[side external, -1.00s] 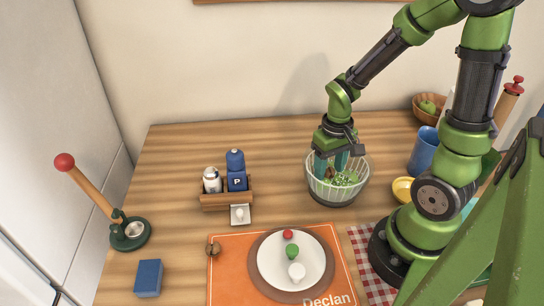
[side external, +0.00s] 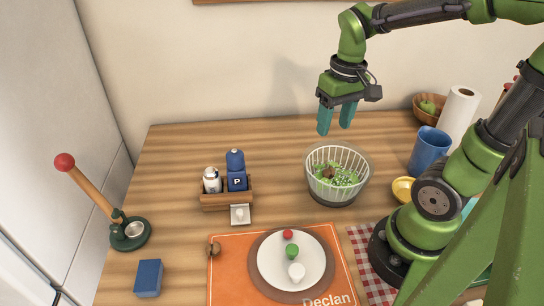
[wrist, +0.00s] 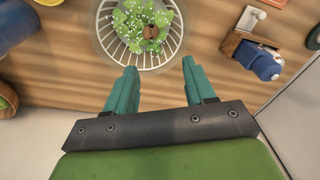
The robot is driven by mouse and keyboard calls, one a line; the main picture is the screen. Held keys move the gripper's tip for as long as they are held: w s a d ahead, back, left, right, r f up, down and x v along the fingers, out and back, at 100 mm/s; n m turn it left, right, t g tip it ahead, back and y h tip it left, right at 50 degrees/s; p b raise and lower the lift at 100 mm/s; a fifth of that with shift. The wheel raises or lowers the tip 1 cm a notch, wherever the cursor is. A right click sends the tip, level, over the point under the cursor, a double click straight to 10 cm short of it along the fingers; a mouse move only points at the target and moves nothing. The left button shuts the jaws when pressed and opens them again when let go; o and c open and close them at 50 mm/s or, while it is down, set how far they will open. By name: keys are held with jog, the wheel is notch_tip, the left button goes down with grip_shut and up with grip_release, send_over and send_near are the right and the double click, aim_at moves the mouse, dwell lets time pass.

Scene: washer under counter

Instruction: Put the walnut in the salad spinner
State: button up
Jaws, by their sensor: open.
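The salad spinner (side external: 338,193) is a round basket with pale slats, standing on the table and holding green leaves. A brown walnut (side external: 328,172) lies on the leaves inside it. In the wrist view the walnut (wrist: 151,32) shows among the leaves, within the spinner's rim (wrist: 176,45). My gripper (side external: 334,130) is above and behind the spinner, clear of it, its teal fingers apart with nothing between them. The open fingers (wrist: 163,88) also show in the wrist view.
Another small brown nut-like thing (side external: 213,249) lies at the orange placemat's (side external: 235,275) left edge. A plate (side external: 275,262) sits on the mat. A shaker caddy (side external: 215,200) stands left of the spinner, a blue mug (side external: 428,150) and yellow bowl (side external: 402,189) to its right.

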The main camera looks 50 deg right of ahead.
jog(key=a+r+t+y, duration=0.1)
jog(key=a+r+t, duration=0.4)
jog(key=a, duration=0.3)
jog(key=shift+s+a+t+y, duration=0.4)
jog(key=shift+t, duration=0.3)
jog(key=shift+o, duration=0.3)
